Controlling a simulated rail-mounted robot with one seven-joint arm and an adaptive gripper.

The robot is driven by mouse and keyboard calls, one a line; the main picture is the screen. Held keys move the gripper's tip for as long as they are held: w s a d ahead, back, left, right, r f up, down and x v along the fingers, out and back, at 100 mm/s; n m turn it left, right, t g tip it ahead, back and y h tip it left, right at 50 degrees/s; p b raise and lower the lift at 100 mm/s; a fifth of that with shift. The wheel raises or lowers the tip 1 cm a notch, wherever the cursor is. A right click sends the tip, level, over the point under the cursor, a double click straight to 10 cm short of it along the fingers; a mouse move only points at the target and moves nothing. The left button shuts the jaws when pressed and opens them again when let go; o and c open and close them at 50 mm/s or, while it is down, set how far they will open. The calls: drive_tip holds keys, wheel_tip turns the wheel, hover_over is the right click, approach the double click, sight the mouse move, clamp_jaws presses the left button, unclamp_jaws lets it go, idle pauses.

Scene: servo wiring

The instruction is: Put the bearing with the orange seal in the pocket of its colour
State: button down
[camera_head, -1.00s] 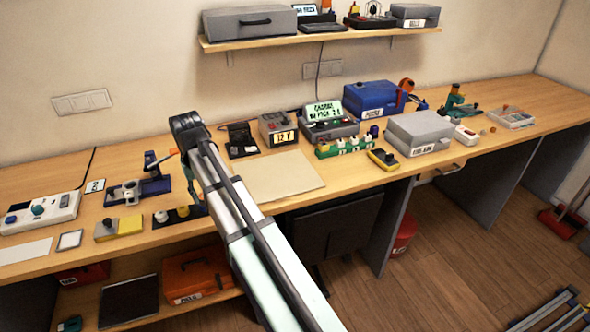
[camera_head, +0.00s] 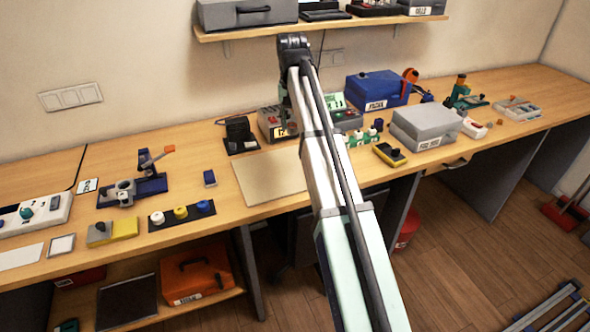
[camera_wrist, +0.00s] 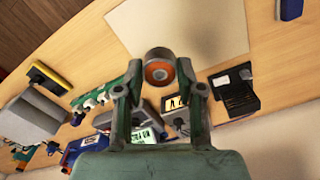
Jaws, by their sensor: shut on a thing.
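In the wrist view my gripper (camera_wrist: 160,82) is shut on a round bearing (camera_wrist: 158,54) with a dark metal rim and an orange seal (camera_wrist: 157,72). The bearing is held between the fingertips, above the wooden bench. In the head view my own arm hides the gripper and the bearing. No pocket that is clearly orange can be made out. A dark strip (camera_head: 163,221) carrying white, yellow and blue round pieces lies at the bench front, left of centre. A green block with pale tops (camera_head: 364,140) stands right of my arm; it also shows in the wrist view (camera_wrist: 105,96).
A beige board (camera_head: 262,178) lies flat at the bench middle. A blue device with an orange lever (camera_head: 143,188) and a yellow-grey block (camera_head: 112,232) stand left. Grey (camera_head: 425,125) and blue (camera_head: 376,92) cases stand right. A shelf (camera_head: 310,30) hangs above.

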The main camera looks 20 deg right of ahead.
sight(292, 179)
wheel_tip(292, 179, down, 19)
drive_tip(key=p, duration=0.3)
drive_tip(key=shift+a+p, duration=0.1)
drive_tip(key=shift+p, duration=0.2)
drive_tip(key=shift+f, duration=0.1)
drive_tip(key=c, duration=0.7)
unclamp_jaws()
wheel_tip(292, 179, up, 11)
drive_tip(key=shift+w+f+b, duration=0.1)
drive_tip(key=shift+b, duration=1)
drive_tip(key=shift+o, duration=0.4)
drive_tip(key=shift+r, duration=0.8)
